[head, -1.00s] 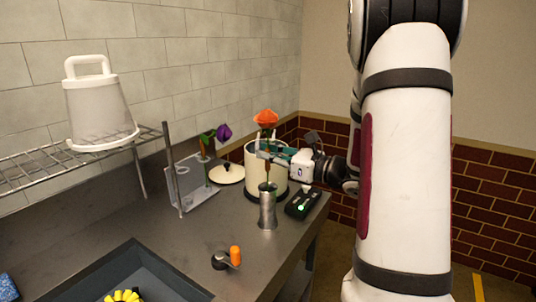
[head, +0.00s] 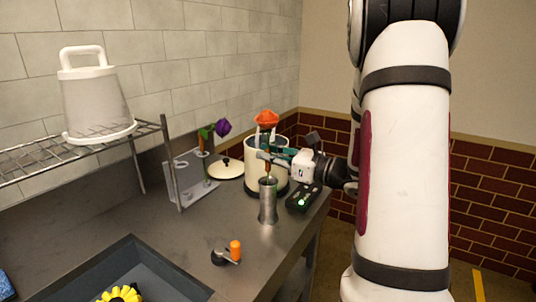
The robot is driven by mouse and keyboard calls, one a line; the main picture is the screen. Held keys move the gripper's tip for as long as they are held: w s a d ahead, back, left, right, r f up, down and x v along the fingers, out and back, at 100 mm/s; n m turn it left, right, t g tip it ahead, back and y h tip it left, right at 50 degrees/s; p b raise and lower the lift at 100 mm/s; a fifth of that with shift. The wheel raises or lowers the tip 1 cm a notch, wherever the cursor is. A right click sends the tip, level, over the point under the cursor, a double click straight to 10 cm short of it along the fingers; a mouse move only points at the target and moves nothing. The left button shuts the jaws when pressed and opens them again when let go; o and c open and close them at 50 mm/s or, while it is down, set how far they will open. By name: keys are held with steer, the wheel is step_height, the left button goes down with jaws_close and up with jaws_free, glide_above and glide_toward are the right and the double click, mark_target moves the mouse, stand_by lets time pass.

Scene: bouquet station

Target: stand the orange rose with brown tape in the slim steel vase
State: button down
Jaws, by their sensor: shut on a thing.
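The orange rose (head: 266,118) is upright in my gripper (head: 268,157), which is shut on its stem. The lower stem stands over the mouth of the slim steel vase (head: 268,205), and its end appears to be at or inside the rim; I cannot tell how deep. The vase stands upright on the steel counter near its right edge. Brownish tape shows on the stem near the fingers, partly hidden by the gripper.
A cream canister (head: 254,181) stands behind the vase, its lid (head: 227,169) to the left. A dark box with a green light (head: 299,201) is right of the vase. A rack (head: 193,183) holds a purple flower (head: 222,127). An orange-handled tool (head: 235,251) lies in front, near a sink (head: 163,272).

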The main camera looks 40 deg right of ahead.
steer(key=shift+f, duration=0.4)
steer(key=c, duration=0.9)
jaws_free()
steer(key=shift+c, duration=0.2)
steer(key=shift+s, duration=0.1)
steer(key=shift+v, duration=2.4)
steer(key=shift+p+v, duration=0.55)
steer(key=shift+v, duration=1.95)
steer(key=shift+a, duration=0.1)
